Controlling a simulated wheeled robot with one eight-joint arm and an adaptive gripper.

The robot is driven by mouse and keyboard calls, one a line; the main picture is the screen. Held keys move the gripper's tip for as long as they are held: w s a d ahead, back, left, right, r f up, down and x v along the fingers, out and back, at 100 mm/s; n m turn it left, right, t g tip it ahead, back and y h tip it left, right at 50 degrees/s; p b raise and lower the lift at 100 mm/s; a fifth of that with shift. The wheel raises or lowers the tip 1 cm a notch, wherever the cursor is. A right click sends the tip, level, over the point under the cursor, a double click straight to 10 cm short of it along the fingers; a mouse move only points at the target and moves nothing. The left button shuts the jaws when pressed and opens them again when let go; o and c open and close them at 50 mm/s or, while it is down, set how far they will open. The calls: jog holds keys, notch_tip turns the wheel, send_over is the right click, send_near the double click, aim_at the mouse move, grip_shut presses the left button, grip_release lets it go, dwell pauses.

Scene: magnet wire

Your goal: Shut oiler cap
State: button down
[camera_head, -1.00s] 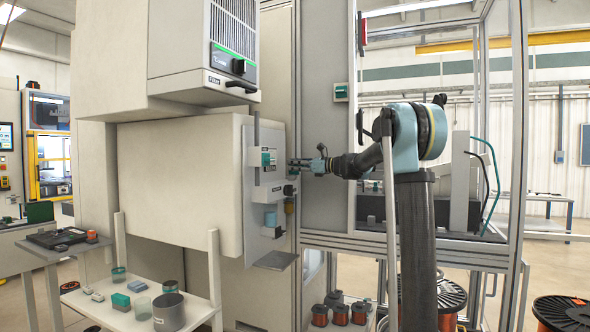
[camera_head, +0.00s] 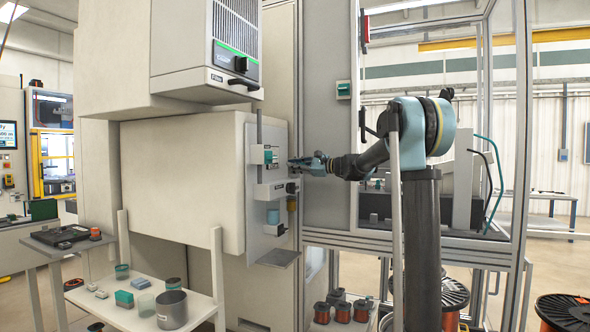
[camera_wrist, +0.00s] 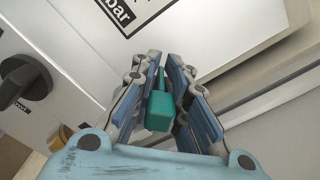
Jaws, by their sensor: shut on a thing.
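My gripper (camera_head: 297,162) reaches from the right to the front panel of the beige machine. In the wrist view its fingers (camera_wrist: 164,70) are shut on a small teal-green piece (camera_wrist: 160,110), with a thin stem running up between the fingertips. I cannot tell whether this piece is the oiler cap. In the head view a teal block (camera_head: 269,155) sits on the panel just left of the fingertips. Lower on the panel is a teal cup (camera_head: 273,216), beside an amber cylinder (camera_head: 292,204). The gripped piece is too small to make out in the head view.
A black knob (camera_wrist: 24,84) is close to my gripper on the left in the wrist view. A filter unit (camera_head: 232,80) juts out above the panel, and a small metal shelf (camera_head: 278,257) sticks out below. A metal frame post (camera_head: 298,75) stands close behind the gripper.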

dwell(0.3)
jog(key=c, duration=1.5)
grip_release()
jog(key=v, duration=1.2)
jog(key=shift+w, duration=0.1)
